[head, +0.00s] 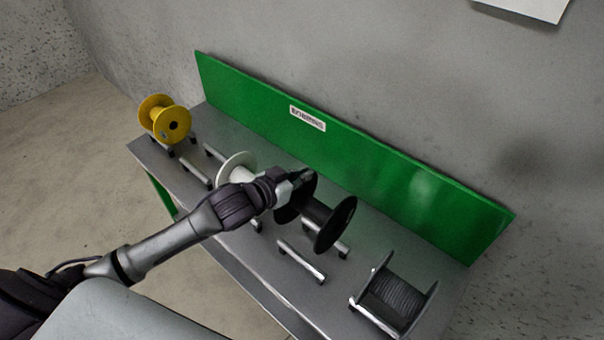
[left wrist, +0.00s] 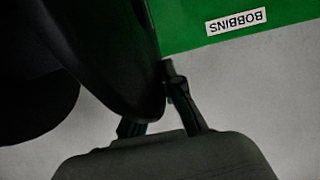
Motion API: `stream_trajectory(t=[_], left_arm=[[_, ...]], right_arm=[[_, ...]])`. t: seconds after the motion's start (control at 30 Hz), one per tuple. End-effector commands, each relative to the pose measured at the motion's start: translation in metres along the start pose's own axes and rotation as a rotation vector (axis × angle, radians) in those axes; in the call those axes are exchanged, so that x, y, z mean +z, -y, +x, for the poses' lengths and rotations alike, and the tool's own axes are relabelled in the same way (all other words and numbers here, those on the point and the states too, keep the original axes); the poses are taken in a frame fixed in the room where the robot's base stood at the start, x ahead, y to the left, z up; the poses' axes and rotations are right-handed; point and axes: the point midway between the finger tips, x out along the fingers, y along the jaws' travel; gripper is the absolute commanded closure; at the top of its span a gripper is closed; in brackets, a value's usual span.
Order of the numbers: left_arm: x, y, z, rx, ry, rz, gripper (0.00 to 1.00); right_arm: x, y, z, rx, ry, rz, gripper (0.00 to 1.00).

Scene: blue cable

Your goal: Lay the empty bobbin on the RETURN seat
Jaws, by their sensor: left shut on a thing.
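A black bobbin (head: 334,224) with a bare dark core is in the head view, right of the table's middle. My left gripper (head: 298,182) is shut on the rim of its left flange; the left wrist view shows that black flange (left wrist: 112,60) between the fingers (left wrist: 160,118). The bobbin is over a seat of two metal rails (head: 300,262); I cannot tell whether it touches them. Another pair of rails (head: 196,173) farther left is empty. No RETURN marking is readable. My right gripper is not in view.
A yellow bobbin (head: 155,112) stands at the table's far left end. A white bobbin (head: 232,166) is partly hidden behind my left arm. A bobbin with dark grey winding (head: 398,298) sits at the right end. A green back board (head: 390,190) with a BOBBINS label stands along the rear.

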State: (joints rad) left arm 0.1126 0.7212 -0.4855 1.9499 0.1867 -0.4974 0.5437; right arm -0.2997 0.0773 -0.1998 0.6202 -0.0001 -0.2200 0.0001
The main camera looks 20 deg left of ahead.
Motion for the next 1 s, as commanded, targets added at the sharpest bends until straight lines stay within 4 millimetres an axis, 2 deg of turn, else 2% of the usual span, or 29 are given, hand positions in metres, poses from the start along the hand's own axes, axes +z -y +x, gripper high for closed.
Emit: stream_trajectory(t=[0.27, 1.0], left_arm=[[0.0, 0.0, 0.001, 0.001, -0.003, -0.001, 1.0], [0.034, 0.0, 0.013, 0.001, -0.003, -0.001, 1.0]], right_arm=[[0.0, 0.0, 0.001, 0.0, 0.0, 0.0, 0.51], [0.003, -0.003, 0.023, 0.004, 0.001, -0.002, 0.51]])
